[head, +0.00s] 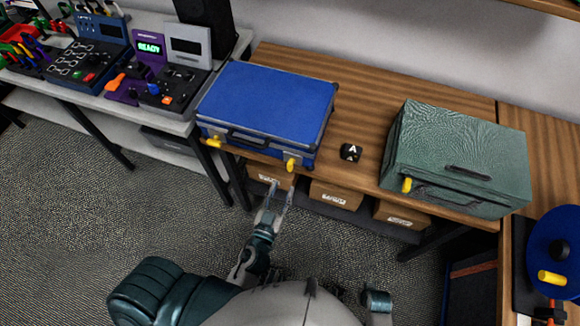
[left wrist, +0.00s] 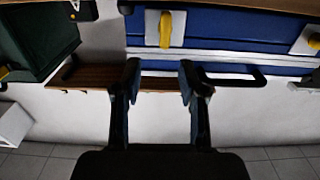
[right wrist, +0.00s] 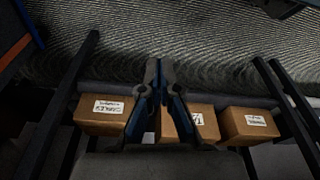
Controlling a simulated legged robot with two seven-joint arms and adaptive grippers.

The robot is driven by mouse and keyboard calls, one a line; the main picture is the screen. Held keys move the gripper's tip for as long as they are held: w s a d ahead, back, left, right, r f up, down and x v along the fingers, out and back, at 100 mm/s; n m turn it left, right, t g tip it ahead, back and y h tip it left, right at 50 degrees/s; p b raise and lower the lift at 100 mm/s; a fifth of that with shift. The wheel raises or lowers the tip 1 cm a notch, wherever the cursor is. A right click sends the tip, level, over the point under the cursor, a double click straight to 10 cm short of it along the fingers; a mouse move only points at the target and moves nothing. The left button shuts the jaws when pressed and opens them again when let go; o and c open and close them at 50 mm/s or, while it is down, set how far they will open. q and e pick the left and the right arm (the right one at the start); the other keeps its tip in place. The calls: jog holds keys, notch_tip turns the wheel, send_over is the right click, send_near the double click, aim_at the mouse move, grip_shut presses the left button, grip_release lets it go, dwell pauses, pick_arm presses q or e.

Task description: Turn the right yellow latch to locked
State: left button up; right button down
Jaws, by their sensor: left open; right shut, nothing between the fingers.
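A closed blue case (head: 265,100) lies on the wooden bench with two yellow latches on its front. The right yellow latch (head: 291,165) points up and down; it also shows in the left wrist view (left wrist: 165,30), where the picture is inverted. The left yellow latch (head: 212,143) lies more sideways; part of it shows in the left wrist view (left wrist: 314,41). My left gripper (head: 281,190) is open and empty, just below and in front of the right latch, apart from it. My right gripper (right wrist: 160,70) is shut and empty, seen only in its wrist view.
A green case (head: 455,150) with a yellow latch stands to the right. A black lettered cube (head: 350,152) sits between the cases. Cardboard boxes (head: 335,194) are under the bench. Electronic devices (head: 165,85) fill the left table. Open floor lies in front.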

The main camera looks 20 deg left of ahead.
aim_at(288, 167)
pick_arm(q)
jog(key=w, duration=0.3)
jog(key=w+p, duration=0.1)
jog(key=w, duration=0.4)
jog(key=shift+w+a+p, duration=0.3)
jog(key=shift+a, duration=0.1)
jog(key=shift+w+d, duration=0.15)
jog(key=shift+d, duration=0.2)
jog(key=shift+a, duration=0.1)
grip_shut()
jog(key=shift+a+f, duration=0.1)
jog(key=shift+a, duration=0.05)
pick_arm(e)
jog(key=f, duration=0.1)
jog(key=s+f, duration=0.1)
jog(key=f, duration=0.3)
jog(key=shift+s+a+f, duration=0.25)
